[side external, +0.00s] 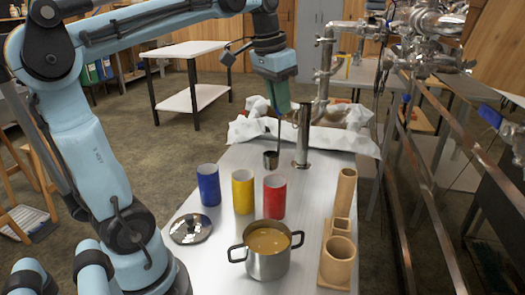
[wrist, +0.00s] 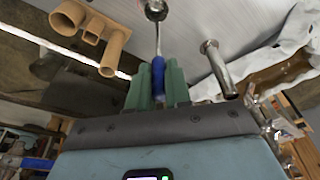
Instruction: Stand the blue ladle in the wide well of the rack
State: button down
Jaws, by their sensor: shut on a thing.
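My gripper (side external: 280,104) is high over the far part of the steel table, with its green fingers pointing down. In the wrist view its fingers (wrist: 158,85) are shut on the blue handle of the ladle (wrist: 158,66). The ladle hangs roughly upright, with its metal bowl (side external: 271,160) lowest; in the side view the fingers mostly hide the handle. The tan rack (side external: 325,268) stands at the table's right edge, well away from the ladle. Its wide round well (side external: 338,250) is nearest the side camera, a small square well is in the middle, and a tall narrow tube is farthest.
Blue (side external: 209,186), yellow (side external: 243,192) and red (side external: 274,197) cups stand in a row. A pot of amber liquid (side external: 267,262) and a lid (side external: 190,229) are in front. A steel pipe (side external: 304,140) stands right of the ladle, before crumpled white sheeting (side external: 345,140).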

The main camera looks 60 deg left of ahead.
jog(key=w+d+f+m+h, duration=0.15)
jog(key=d+m, duration=0.55)
jog(key=d, duration=1.7)
notch_tip(320, 180, down, 11)
jog(key=shift+s, duration=0.15)
jog(key=shift+r, duration=0.1)
jog(key=c, duration=1)
grip_release()
jog(key=o, duration=1)
